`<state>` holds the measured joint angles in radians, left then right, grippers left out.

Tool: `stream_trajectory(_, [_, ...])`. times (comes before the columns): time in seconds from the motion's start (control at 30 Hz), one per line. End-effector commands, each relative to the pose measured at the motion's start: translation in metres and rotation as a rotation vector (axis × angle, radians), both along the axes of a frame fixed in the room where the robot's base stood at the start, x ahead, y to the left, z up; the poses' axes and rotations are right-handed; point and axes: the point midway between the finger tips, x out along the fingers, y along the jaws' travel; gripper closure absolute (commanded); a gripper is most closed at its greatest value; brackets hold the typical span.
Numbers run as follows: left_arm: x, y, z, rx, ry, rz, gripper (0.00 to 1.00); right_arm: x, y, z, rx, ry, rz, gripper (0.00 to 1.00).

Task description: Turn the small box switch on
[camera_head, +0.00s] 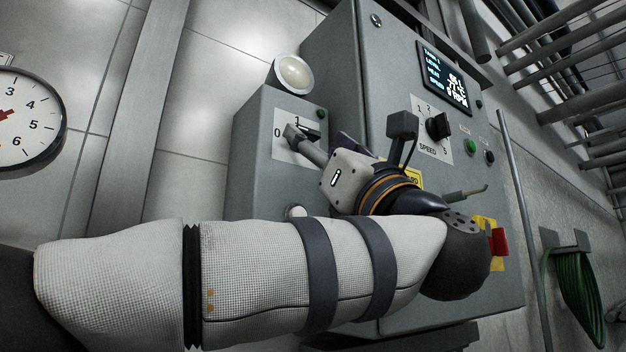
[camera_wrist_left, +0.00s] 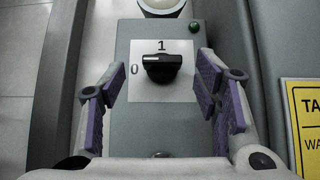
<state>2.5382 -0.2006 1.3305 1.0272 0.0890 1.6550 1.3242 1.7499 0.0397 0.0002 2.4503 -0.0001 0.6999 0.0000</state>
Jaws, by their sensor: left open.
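The small box (camera_head: 258,165) is a grey cabinet on the left side of the larger one. Its black rotary switch (camera_wrist_left: 162,68) sits on a white plate marked 0 at left and 1 at top. In the left wrist view the knob's bar lies level, in line with the 0 side. My left gripper (camera_wrist_left: 160,88) is open, its purple-padded fingers spread on the left and right of the knob, with visible gaps. In the head view my left gripper (camera_head: 308,134) is in front of the plate and partly hides the switch. My right gripper is not in view.
A round pale lamp (camera_head: 293,74) sits on top of the small box. A green button or light (camera_wrist_left: 194,26) is near its upper right. The larger cabinet (camera_head: 335,55) has a display (camera_head: 444,78), a speed knob (camera_head: 438,126) and a red switch (camera_head: 499,241).

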Motion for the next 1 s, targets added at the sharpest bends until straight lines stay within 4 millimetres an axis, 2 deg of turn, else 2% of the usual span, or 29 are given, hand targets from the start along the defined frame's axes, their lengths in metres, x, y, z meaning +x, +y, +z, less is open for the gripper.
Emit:
stream_trajectory(0.1, [0.01, 0.008, 0.013, -0.001, 0.0, 0.002, 0.43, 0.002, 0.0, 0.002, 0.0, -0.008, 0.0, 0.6])
stream_trajectory(0.2, [0.016, 0.011, 0.018, 0.001, 0.002, 0.001, 0.43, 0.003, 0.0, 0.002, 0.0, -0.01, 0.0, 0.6])
stream_trajectory(0.47, [0.019, 0.012, 0.019, 0.002, 0.004, 0.0, 0.43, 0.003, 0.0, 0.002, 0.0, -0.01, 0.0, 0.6])
stream_trajectory(0.7, [0.018, 0.012, 0.019, 0.003, 0.003, 0.0, 0.91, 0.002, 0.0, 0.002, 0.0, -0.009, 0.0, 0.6])
stream_trajectory(1.0, [0.018, 0.012, 0.019, 0.026, 0.019, 0.0, 0.91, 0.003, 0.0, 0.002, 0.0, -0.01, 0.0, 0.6])
